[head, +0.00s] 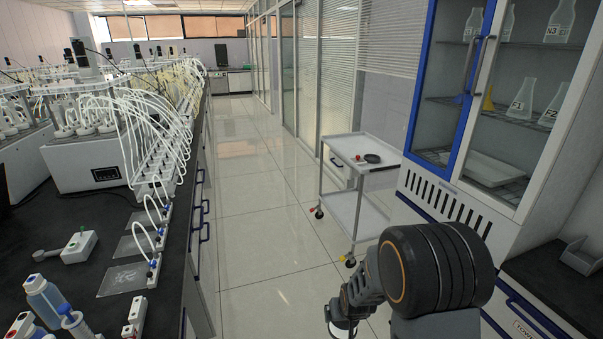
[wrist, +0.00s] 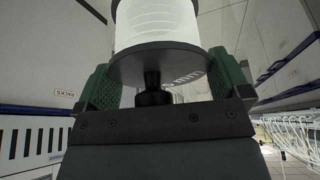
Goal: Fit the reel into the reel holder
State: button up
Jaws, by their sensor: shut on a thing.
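The reel (wrist: 158,25) fills the top middle of the wrist view. It has a white wound body and a dark round flange (wrist: 135,68) at its near end, with a short dark stub below it. My gripper (wrist: 165,80) has its green fingers on either side of the reel and is shut on it. In the head view the fingers and reel cannot be made out clearly past my arm. No reel holder can be identified for certain; a dark round object (head: 372,158) lies on the trolley, too small to tell what it is.
A white trolley (head: 362,145) with a small red item stands ahead by a glass-front cabinet (head: 490,90). A black bench (head: 110,235) with reactors, tubing and bottles runs along the left. The tiled aisle (head: 260,200) between is clear. A dark counter (head: 560,270) is at right.

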aim_at(372, 159)
jog(key=i, duration=2.95)
jog(key=z, duration=0.3)
